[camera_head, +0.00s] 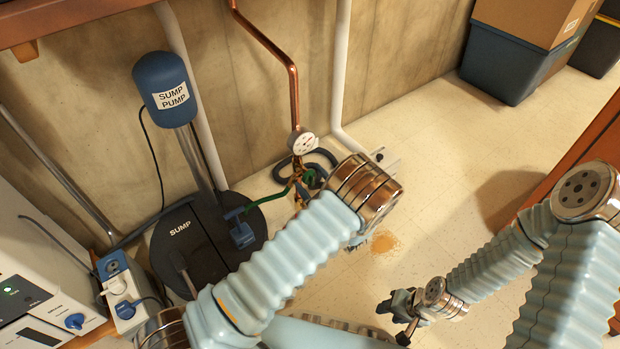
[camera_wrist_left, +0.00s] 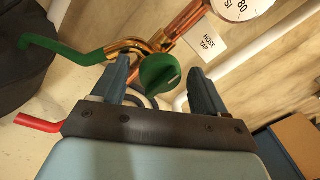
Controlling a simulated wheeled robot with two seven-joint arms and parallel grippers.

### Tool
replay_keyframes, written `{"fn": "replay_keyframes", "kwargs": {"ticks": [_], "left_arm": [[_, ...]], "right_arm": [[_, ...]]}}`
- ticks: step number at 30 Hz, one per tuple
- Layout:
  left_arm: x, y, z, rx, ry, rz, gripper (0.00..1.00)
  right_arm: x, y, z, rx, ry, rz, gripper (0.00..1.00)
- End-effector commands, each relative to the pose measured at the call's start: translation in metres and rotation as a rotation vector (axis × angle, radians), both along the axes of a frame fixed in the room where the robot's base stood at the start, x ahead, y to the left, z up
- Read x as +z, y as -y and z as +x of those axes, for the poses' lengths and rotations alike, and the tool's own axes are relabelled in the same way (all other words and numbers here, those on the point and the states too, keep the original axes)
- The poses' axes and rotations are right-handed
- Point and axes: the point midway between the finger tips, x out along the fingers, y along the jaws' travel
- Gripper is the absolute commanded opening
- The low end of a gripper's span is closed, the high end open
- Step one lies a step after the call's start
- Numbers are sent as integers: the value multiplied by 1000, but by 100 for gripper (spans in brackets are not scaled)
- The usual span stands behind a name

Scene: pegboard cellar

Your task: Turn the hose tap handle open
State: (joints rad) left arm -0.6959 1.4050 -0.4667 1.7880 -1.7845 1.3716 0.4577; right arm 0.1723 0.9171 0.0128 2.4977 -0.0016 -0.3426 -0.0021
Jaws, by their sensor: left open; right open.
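My left gripper (camera_wrist_left: 160,76) is open, with one finger on each side of the handle. I see gaps beside the handle, and cannot tell how deep it sits between the fingers. My right gripper (camera_head: 403,313) is open and empty, low over the floor and away from the tap.
A pressure gauge (camera_head: 303,143) sits on the copper pipe above the tap. A green hose piece (camera_wrist_left: 62,48) runs left, and a red lever (camera_wrist_left: 38,122) shows below it. The black sump lid (camera_head: 182,242) and blue sump pump (camera_head: 165,88) stand left. Open floor lies right.

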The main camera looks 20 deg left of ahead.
Motion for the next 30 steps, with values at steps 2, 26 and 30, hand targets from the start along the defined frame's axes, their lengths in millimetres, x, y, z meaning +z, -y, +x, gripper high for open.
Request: {"fn": "replay_keyframes", "kwargs": {"ticks": [2,26,30], "left_arm": [[0,-5,4,1,0,0,73],[0,-7,6,0,-3,1,17],[0,-7,6,0,-19,14,17]], "right_arm": [[-1,0,0,0,0,0,43],[0,0,0,0,0,0,43],[1,0,0,0,0,0,43]]}}
